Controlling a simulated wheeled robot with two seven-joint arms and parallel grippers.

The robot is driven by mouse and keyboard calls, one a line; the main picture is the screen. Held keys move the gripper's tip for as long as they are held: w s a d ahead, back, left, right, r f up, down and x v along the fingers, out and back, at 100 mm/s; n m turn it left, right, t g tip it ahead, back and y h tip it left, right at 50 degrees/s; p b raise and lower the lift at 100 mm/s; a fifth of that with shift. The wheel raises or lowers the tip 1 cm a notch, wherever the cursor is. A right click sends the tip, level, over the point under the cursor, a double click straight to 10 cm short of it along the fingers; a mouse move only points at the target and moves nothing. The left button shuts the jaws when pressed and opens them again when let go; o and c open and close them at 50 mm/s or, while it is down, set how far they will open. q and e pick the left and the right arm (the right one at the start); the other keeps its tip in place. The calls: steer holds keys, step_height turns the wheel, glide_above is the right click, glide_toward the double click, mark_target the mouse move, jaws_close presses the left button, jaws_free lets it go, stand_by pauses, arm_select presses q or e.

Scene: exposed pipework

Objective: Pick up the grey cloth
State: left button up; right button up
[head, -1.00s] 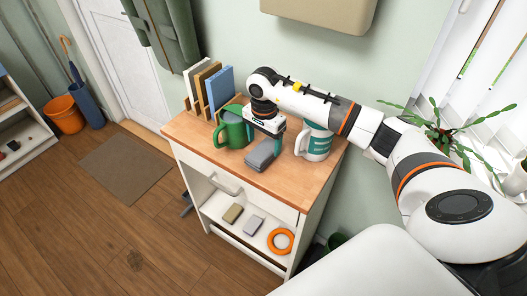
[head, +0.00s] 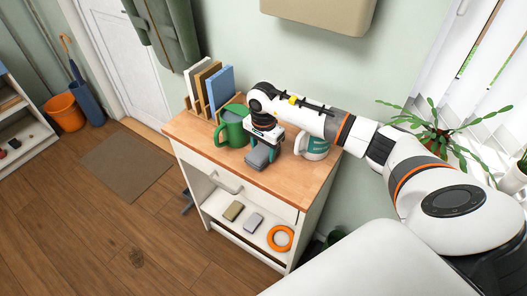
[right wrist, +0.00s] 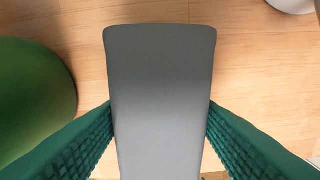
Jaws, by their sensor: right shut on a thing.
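The grey cloth (head: 260,156) is a folded, block-like bundle at the wooden cabinet top, between the green mug and the white mug. It also fills the middle of the right wrist view (right wrist: 160,90). My right gripper (head: 264,146) points down over it, and its green textured fingers (right wrist: 160,122) press on both sides of the cloth. Whether the cloth still touches the wood is hard to tell. My left gripper is not in view.
A green mug (head: 233,127) stands close left of the gripper, and a white mug with a teal band (head: 315,147) close right. Books in a rack (head: 209,88) stand behind. The front of the cabinet top (head: 275,188) is clear. A plant (head: 437,140) stands at right.

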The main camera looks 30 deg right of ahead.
mark_target(263, 149)
step_height(263, 149, up, 9)
steer(key=shift+f+b, duration=0.1)
steer(key=shift+b, duration=0.95)
steer(key=shift+r, duration=0.65)
